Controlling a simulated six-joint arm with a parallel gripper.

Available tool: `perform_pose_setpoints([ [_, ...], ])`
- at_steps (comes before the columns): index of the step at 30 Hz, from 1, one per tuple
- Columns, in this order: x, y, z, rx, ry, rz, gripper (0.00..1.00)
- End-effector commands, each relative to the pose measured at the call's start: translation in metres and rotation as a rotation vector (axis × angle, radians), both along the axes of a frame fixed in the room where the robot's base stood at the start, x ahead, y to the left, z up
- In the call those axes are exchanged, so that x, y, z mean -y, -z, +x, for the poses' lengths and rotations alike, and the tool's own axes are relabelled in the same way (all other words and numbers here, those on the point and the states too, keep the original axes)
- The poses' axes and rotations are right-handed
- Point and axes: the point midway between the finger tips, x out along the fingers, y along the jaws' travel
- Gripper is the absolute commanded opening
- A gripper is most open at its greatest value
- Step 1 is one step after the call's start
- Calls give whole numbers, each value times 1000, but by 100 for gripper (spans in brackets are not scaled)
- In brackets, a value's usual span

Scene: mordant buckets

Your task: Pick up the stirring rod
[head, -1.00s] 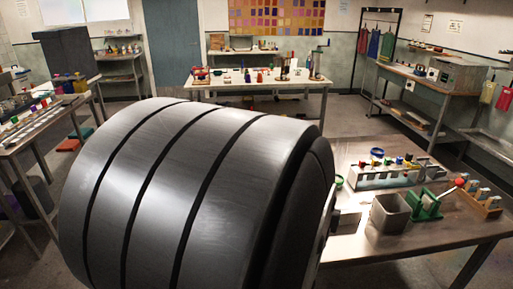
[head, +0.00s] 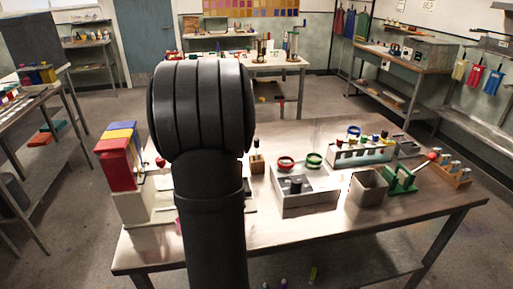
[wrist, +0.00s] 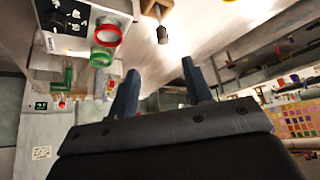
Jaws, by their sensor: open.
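I cannot single out the stirring rod with certainty. A dark-tipped upright piece in a small wooden block (head: 257,164) stands on the near table, just right of my arm in the head view. What looks like the same dark-tipped piece (wrist: 162,34) shows at the top of the wrist view, beyond my fingertips. My gripper (wrist: 160,78) is open, with nothing between its two blue-grey fingers, and is apart from that piece. In the head view my gripper is hidden behind my arm.
A grey box with a red ring (head: 285,163) and a green ring (head: 314,160) stands right of the block. Farther right are a bottle rack (head: 360,153), an open metal bin (head: 368,187) and a green press (head: 400,181). Red, blue and yellow bins (head: 118,160) stand left.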

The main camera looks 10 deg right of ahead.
Motion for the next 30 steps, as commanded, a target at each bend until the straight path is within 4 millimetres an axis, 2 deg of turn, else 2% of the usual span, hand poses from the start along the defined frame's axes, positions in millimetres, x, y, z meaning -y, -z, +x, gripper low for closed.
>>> perform_pose_setpoints([
  [15,40,87,39,-3,1,0,46],
  [23,46,102,47,-1,-1,0,46],
  [30,58,127,63,-2,1,1,46],
])
